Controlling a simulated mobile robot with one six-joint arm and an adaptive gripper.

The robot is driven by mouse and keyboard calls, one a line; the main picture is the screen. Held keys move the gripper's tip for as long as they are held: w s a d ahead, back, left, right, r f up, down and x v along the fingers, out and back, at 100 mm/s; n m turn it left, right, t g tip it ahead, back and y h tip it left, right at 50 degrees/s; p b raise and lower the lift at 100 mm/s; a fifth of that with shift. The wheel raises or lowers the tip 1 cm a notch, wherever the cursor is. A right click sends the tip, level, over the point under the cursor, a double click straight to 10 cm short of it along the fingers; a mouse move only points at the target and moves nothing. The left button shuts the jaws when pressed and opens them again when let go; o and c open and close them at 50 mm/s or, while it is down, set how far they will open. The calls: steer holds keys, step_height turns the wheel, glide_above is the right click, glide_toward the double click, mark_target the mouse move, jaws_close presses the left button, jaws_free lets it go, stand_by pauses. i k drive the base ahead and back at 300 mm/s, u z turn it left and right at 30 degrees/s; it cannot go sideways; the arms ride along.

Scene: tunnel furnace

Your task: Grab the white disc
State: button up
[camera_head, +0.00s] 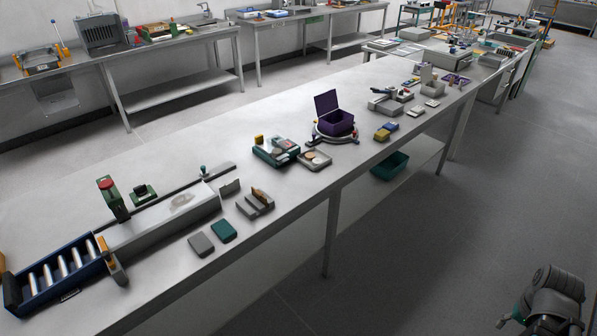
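A small shallow tray (325,165) near the middle of the long steel table holds a pale tan round piece (309,155). At this size I cannot tell whether this is the white disc. A pale oval patch (182,200) also shows on top of the long grey block (165,218) at the left; I cannot tell whether it is a separate piece. My dark arm shows at the bottom right, over the floor and well apart from the table. My gripper (508,318) seems to be at its left end, small and dark; its fingers cannot be made out.
An open purple box (337,122) stands behind the tray, and a green case (275,150) stands left of it. A blue roller rack (60,275) is at the near left. A green bin (390,166) sits on the lower shelf. The floor (440,225) right of the table is clear.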

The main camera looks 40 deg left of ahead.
mark_target(316, 162)
steer(key=k, duration=0.45)
steer(key=u, duration=1.95)
steer(key=i, duration=1)
steer(key=u, duration=0.05)
